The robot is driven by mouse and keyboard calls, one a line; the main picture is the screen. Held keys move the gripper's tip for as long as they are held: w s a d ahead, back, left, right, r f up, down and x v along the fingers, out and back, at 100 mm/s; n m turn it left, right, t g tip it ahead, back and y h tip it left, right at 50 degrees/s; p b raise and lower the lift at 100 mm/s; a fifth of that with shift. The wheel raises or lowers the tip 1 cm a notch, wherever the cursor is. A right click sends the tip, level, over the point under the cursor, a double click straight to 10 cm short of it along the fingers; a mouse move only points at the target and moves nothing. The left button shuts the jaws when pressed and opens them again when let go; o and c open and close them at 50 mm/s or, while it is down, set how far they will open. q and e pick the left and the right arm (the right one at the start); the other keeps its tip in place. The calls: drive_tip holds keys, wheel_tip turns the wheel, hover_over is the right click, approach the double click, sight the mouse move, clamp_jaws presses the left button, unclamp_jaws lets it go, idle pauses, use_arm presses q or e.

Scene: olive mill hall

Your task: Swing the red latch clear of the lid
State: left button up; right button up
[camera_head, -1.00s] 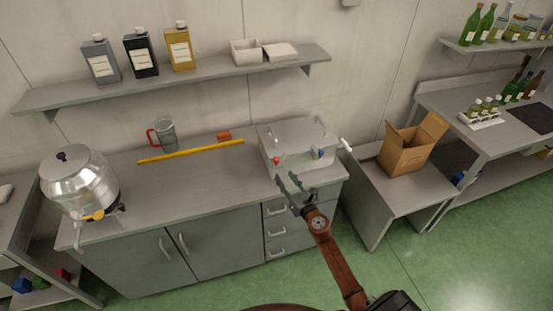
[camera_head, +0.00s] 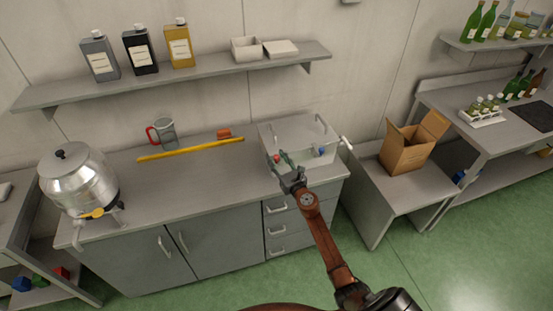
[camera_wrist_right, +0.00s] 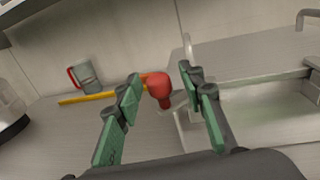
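A pale grey box with a flat lid (camera_head: 297,131) stands at the right end of the counter. A red-knobbed latch (camera_head: 277,158) is at its front left, and a blue-knobbed latch (camera_head: 321,152) is at its front right. My right gripper (camera_head: 282,164) is open at the box's front left, by the red knob. In the right wrist view the red knob (camera_wrist_right: 158,86) shows between the two green fingers (camera_wrist_right: 162,77), with gaps on both sides. The fingers do not appear to touch it. The latch's lower part is partly hidden. My left gripper is not in view.
A yellow bar (camera_head: 190,150), an orange block (camera_head: 224,134) and a jug with a red handle (camera_head: 163,133) are at the counter's back. A metal urn (camera_head: 78,180) stands at the left. An open cardboard box (camera_head: 404,151) is on the right table. The counter's middle is clear.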

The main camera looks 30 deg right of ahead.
drive_tip(key=shift+c, duration=0.3)
clamp_jaws()
drive_tip(key=shift+w+a+r+m+g+h+p, duration=0.1)
drive_tip(key=shift+w+a+m+g+h+p, duration=0.1)
drive_tip(key=shift+m+h+p, duration=0.4)
drive_tip(key=shift+w+a+r+m+g+h+p, duration=0.1)
drive_tip(key=shift+w+m+h+p, duration=0.15)
drive_tip(key=shift+h+p, duration=0.55)
drive_tip(key=shift+w+m+g+h+p, duration=0.15)
drive_tip(key=shift+m+g+h+p, duration=0.2)
drive_tip(key=shift+m+h, duration=0.55)
drive_tip(key=m+g+h, duration=0.1)
drive_tip(key=h, duration=0.1)
drive_tip(key=w+m+g+h+b, duration=0.1)
drive_tip(key=m+g+h, duration=0.1)
drive_tip(key=w+m+g+h+b, duration=0.1)
drive_tip(key=m+h, duration=0.1)
drive_tip(key=h, duration=0.1)
drive_tip(key=shift+f+g, duration=0.15)
drive_tip(key=shift+g, duration=0.2)
